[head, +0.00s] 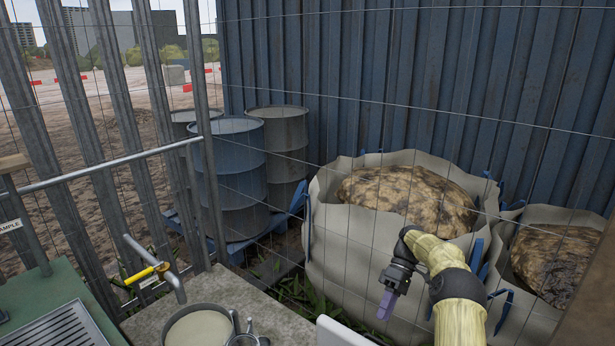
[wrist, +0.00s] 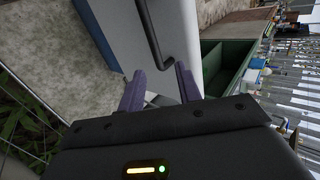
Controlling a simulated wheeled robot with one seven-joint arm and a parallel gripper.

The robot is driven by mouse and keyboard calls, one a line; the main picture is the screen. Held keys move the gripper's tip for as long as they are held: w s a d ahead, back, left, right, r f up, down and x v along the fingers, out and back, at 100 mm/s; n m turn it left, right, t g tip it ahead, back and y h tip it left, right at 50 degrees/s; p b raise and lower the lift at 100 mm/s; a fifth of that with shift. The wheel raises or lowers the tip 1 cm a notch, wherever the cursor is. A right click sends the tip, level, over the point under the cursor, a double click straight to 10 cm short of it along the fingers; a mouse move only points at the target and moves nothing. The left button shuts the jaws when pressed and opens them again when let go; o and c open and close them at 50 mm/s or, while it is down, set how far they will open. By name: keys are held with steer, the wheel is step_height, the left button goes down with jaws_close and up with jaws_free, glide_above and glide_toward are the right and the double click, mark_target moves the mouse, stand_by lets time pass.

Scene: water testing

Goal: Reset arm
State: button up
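My gripper (head: 386,306) hangs at the end of my arm, right of centre in the head view, in front of a large bulk bag. Its purple fingers point down. In the wrist view the two fingers of my gripper (wrist: 160,85) stand apart with nothing held between them. Beyond them is a white box-like body (wrist: 165,22) with a dark handle or tube. My arm and gripper hide part of the bag.
A tap with a yellow handle (head: 147,273) is at the lower left, near a pot of cloudy liquid (head: 198,328). A green bench (head: 50,302) is at the left edge. Blue drums (head: 233,165), bulk bags (head: 345,250) and wire fencing stand behind.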

steer(key=s+a+r+m+t+h, duration=0.1)
steer(key=s+a+r, duration=0.1)
steer(key=s+a+r+m+t+h+p, duration=0.1)
steer(key=s+a+r+h, duration=0.1)
steer(key=a, duration=0.1)
steer(key=s+a+r+m+t+h+p, duration=0.1)
steer(key=s+a+r+m+t, duration=0.1)
steer(key=r, duration=0.1)
steer(key=shift+s+a+r, duration=0.1)
steer(key=shift+s+a, duration=0.25)
steer(key=shift+a, duration=0.05)
steer(key=s+r+m+t+h+p, duration=0.1)
steer(key=s+r+m+t, duration=0.1)
steer(key=s, duration=0.7)
steer(key=s+r+m+t+h+p, duration=0.1)
steer(key=s+r+m+t, duration=0.1)
steer(key=s, duration=0.7)
steer(key=shift+a+r+m+t, duration=0.15)
steer(key=shift+r+m+t, duration=0.15)
steer(key=shift+m+t, duration=0.65)
steer(key=shift+w, duration=0.1)
